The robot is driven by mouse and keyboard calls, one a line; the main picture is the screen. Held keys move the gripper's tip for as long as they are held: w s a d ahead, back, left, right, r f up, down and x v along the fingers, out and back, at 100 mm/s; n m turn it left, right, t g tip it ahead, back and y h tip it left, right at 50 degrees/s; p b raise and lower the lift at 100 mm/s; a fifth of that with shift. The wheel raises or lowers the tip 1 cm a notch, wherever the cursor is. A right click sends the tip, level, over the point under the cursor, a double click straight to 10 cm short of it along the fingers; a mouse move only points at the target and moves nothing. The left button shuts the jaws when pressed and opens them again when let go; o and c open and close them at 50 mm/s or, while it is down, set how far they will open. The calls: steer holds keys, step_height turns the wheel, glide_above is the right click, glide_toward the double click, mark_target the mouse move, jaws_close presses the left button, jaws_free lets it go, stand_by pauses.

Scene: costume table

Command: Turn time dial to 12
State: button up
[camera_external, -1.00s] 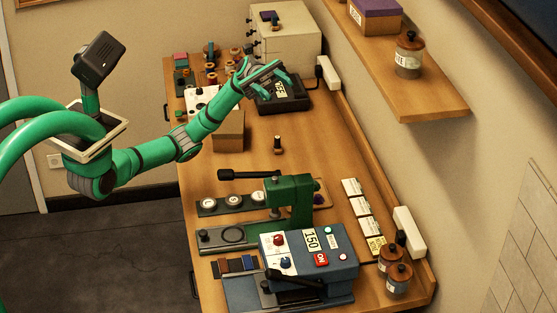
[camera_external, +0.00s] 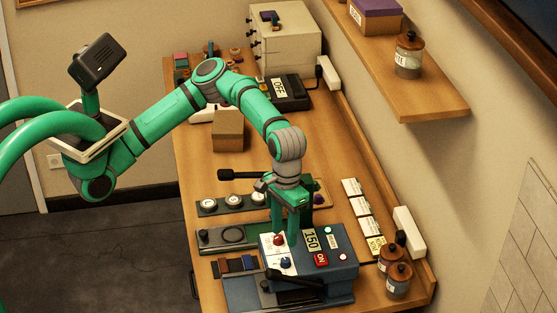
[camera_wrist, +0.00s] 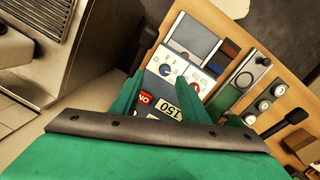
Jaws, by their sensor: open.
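The blue press machine (camera_external: 338,268) stands at the table's near end, with a 150 display (camera_external: 312,240) and a red ON button (camera_external: 321,259). Its white panel carries a red dial (camera_external: 279,240) and a blue dial (camera_external: 285,262). I cannot read which one is the time dial. In the wrist view the blue dial (camera_wrist: 165,70) and red dial (camera_wrist: 195,87) show with blurred scale marks. My gripper (camera_external: 286,238) points down, open and empty, over the panel close to the red dial. Its fingers also show in the wrist view (camera_wrist: 158,77). Contact with a dial cannot be told.
A green press with a black lever (camera_external: 240,175) stands just behind the blue machine. A black handle (camera_external: 293,279) lies across the machine's front. Jars (camera_external: 398,280) and label cards (camera_external: 361,206) line the right side.

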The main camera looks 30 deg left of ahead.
mark_target(286, 260)
steer(key=shift+t, duration=0.5)
steer(key=f, duration=0.7)
steer(key=w+f, duration=0.1)
steer(key=f, duration=0.2)
steer(key=shift+a+f, duration=0.1)
steer(key=shift+f, duration=0.3)
jaws_close()
